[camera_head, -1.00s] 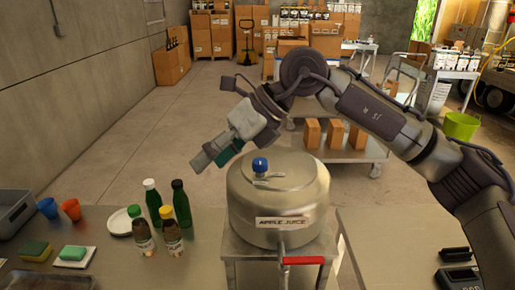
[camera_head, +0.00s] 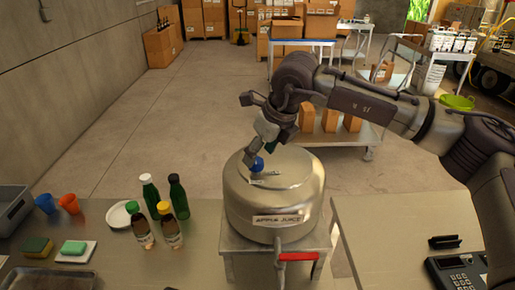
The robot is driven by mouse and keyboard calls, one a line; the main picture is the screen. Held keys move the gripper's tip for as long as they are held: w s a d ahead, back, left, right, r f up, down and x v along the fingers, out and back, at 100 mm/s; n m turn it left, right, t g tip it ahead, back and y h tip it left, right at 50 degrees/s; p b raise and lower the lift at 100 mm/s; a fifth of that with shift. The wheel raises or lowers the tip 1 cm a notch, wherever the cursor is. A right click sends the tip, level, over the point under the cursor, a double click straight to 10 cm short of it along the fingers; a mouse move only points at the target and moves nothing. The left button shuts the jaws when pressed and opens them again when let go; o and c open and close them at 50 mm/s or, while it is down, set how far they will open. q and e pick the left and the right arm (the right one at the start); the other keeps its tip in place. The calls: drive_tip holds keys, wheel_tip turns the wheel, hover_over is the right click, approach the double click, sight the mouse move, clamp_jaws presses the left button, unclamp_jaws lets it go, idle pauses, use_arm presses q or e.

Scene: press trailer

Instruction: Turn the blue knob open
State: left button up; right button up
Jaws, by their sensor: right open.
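The blue knob (camera_head: 257,164) sits on the lid of a round steel tank (camera_head: 275,195) labelled "APPLE JUICE", in the middle of the view. My right gripper (camera_head: 254,157) comes down from behind and above, with its fingertips at the knob and partly covering it. The gripper is open. Whether a finger touches the knob cannot be told. My left gripper is not in view.
The tank stands on a metal stand, with a red-handled tap (camera_head: 298,256) at its front. Bottles (camera_head: 180,198), a plate, cups and sponges are on the left counter. A phone (camera_head: 460,272) lies on the right table (camera_head: 390,225). A cart with boxes stands behind.

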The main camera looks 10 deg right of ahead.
sight(256, 163)
drive_tip(key=shift+p+x, duration=0.35)
drive_tip(key=shift+x, duration=0.9)
